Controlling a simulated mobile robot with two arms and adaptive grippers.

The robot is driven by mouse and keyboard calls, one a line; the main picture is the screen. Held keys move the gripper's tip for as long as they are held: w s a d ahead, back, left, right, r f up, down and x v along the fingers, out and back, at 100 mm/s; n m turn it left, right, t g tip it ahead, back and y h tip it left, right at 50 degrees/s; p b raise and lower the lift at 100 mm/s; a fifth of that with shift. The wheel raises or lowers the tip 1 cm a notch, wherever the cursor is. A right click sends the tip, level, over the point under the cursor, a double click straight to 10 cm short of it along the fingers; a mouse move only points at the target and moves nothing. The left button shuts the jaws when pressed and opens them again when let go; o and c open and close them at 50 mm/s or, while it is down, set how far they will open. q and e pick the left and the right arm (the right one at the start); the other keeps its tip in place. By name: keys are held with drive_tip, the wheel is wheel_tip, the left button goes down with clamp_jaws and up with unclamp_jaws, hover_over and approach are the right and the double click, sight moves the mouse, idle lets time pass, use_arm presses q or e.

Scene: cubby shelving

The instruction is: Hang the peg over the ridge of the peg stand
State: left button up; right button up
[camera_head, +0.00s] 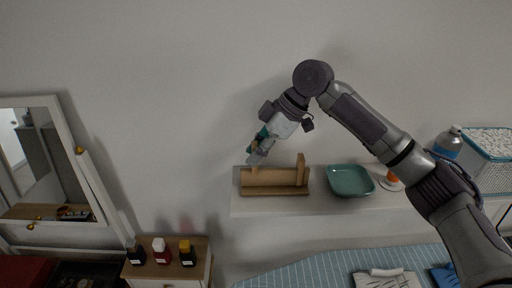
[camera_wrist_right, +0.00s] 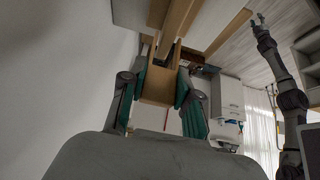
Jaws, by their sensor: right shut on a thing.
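The wooden peg stand (camera_head: 275,178) sits on the wall shelf, with a long ridge and a taller upright at its right end. My right gripper (camera_head: 260,150) is above the stand's left end, tilted down. In the right wrist view, its teal fingers (camera_wrist_right: 160,90) are shut on the peg (camera_wrist_right: 158,84), a light wooden block with prongs pointing away. Long wooden parts of the stand (camera_wrist_right: 177,28) show just beyond the prongs. I cannot tell whether the peg touches the ridge. My left arm shows at the right wrist view's right side; its small gripper (camera_wrist_right: 257,19) is unclear.
A teal dish (camera_head: 350,181) stands right of the stand on the shelf (camera_head: 285,204). An orange and white item (camera_head: 391,181), a bottle (camera_head: 448,142) and a basket (camera_head: 490,146) are farther right. Several small bottles stand on a lower cabinet. The wall left of the stand is clear.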

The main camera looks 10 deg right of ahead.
sight(250, 169)
drive_tip(key=shift+f+b, duration=0.45)
drive_tip(key=shift+f, duration=1.2)
drive_tip(key=o, duration=0.8)
